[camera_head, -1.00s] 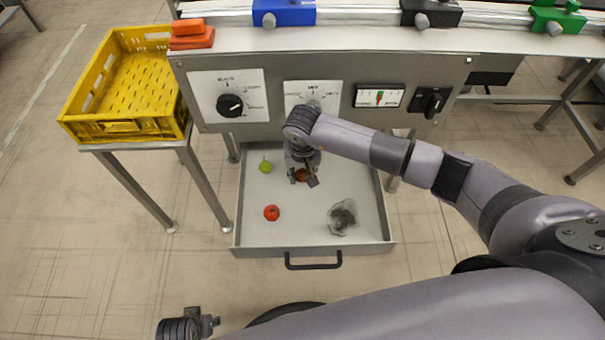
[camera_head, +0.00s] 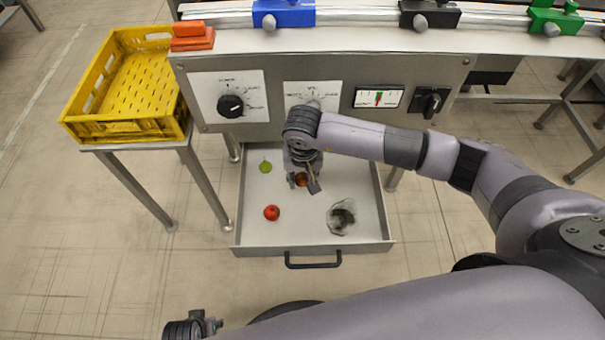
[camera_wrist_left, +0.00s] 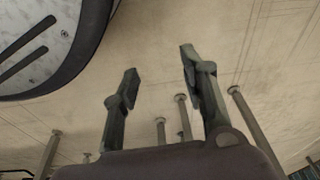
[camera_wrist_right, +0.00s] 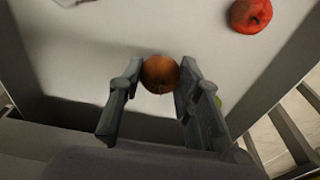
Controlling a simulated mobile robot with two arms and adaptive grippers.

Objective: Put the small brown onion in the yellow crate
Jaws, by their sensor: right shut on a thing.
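The small brown onion (camera_head: 301,180) is in the open drawer, between the fingers of my right gripper (camera_head: 304,184). In the right wrist view the onion (camera_wrist_right: 160,74) sits between the fingertips of my right gripper (camera_wrist_right: 158,85), which is shut on it. How far it is above the drawer floor I cannot tell. The yellow crate (camera_head: 85,88) stands on a small stand at the upper left and looks empty. My left gripper shows its two fingers apart and empty over the floor in the left wrist view (camera_wrist_left: 158,82).
The drawer (camera_head: 255,235) also holds a green fruit (camera_head: 265,167), a red apple (camera_head: 272,212) and a clear bag with dark contents (camera_head: 341,216). The panel (camera_head: 350,75) with knobs rises behind the drawer.

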